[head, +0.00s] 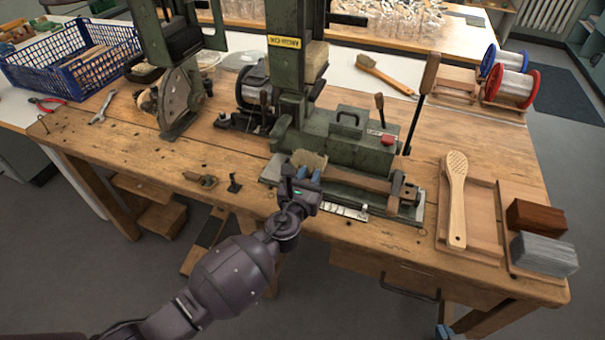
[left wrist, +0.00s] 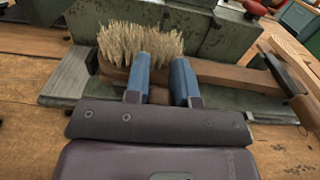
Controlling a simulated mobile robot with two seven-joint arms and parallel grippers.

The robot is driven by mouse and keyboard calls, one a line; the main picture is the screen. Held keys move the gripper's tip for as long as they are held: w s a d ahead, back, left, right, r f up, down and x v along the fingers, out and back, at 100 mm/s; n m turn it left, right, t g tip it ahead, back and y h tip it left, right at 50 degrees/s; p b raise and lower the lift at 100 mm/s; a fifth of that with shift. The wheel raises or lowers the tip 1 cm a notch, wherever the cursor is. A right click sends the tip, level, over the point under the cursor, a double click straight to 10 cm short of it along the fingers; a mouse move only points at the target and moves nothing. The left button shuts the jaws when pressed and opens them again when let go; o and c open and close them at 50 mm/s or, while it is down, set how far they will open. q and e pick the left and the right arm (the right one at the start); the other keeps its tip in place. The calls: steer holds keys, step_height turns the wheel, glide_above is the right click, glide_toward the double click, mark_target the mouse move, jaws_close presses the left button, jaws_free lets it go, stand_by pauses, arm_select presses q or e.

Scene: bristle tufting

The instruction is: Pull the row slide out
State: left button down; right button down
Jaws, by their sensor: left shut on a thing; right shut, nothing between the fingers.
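The green tufting machine (head: 350,140) stands on the wooden bench. A brush with pale bristles (left wrist: 140,42) and a wooden handle (head: 355,180) lies along its front. My left gripper (head: 305,176) is at the machine's front edge, by the bristle end. In the left wrist view its blue fingers (left wrist: 160,80) are shut on a small dark brown block (left wrist: 158,96) just in front of the brush, which seems to be the grip of the row slide. The rest of the slide is mostly hidden. Only the tip of my right gripper (head: 445,332) shows, low at the right, empty and shut, apart from the bench.
A wooden tray (head: 480,240) with a paddle-shaped brush body (head: 456,195) lies on the right. Fibre bundles (head: 543,253) are beside it. A lever (head: 424,90) rises behind the brush handle.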

arm_select(q)
steer(key=shift+s+d, duration=0.15)
steer(key=shift+d, duration=0.05)
steer(key=c, duration=1)
jaws_free()
steer(key=shift+d, duration=0.1)
steer(key=shift+o, duration=0.2)
steer(key=shift+s+a, duration=0.2)
steer(key=shift+s, duration=0.1)
steer(key=p+v, duration=0.1)
steer(key=v, duration=0.9)
